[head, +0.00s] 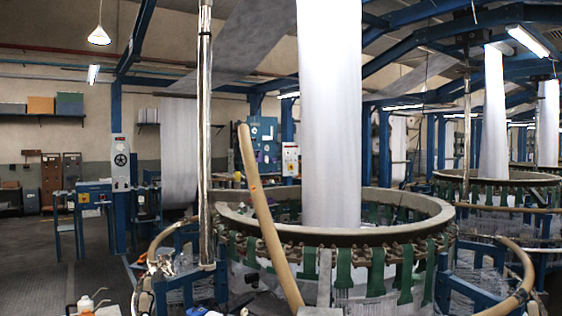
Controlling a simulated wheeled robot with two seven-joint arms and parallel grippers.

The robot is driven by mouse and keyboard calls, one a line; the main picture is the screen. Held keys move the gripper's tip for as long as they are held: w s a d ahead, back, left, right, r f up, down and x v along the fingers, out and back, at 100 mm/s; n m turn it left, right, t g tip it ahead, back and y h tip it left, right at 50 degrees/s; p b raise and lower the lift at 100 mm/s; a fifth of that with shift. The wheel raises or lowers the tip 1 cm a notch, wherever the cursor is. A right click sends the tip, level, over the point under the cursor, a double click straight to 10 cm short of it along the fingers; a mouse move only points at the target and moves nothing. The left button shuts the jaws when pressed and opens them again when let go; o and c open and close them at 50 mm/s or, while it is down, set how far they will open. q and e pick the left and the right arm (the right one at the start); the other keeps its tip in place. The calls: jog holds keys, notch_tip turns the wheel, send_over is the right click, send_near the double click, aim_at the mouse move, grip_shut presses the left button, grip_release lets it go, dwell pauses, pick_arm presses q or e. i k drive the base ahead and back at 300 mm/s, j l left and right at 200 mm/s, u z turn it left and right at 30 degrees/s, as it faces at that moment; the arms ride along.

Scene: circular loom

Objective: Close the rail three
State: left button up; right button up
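A circular loom stands in the middle of the head view, with a pale grey ring (420,225) and green straps hanging below it. A long tan rail (265,215) stands steeply tilted in front of the ring, its top end leaning left and well above the ring. Another tan rail (522,265) curves low around the loom's right side, roughly level. A third tan rail section (160,237) curves at the loom's left side. No label shows which one is rail three. Neither of my grippers shows in this view.
A shiny metal post (205,140) rises left of the tilted rail. White fabric (330,110) hangs into the ring. A spray bottle (86,303) and other small items stand at the bottom edge. The floor (45,270) at left is mostly clear. More looms stand at right.

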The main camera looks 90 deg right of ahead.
aim_at(290, 289)
jog(key=i+l+z, duration=0.15)
jog(key=z, duration=0.35)
jog(key=i+l+z, duration=0.1)
jog(key=z, duration=0.35)
jog(key=i+z, duration=0.2)
jog(key=z, duration=0.3)
jog(key=i+z, duration=0.15)
jog(key=z, duration=0.35)
jog(key=i+j+z, duration=0.2)
jog(key=i, duration=0.2)
jog(key=i+j+z, duration=0.15)
jog(key=i+j, duration=0.15)
jog(key=i, duration=0.15)
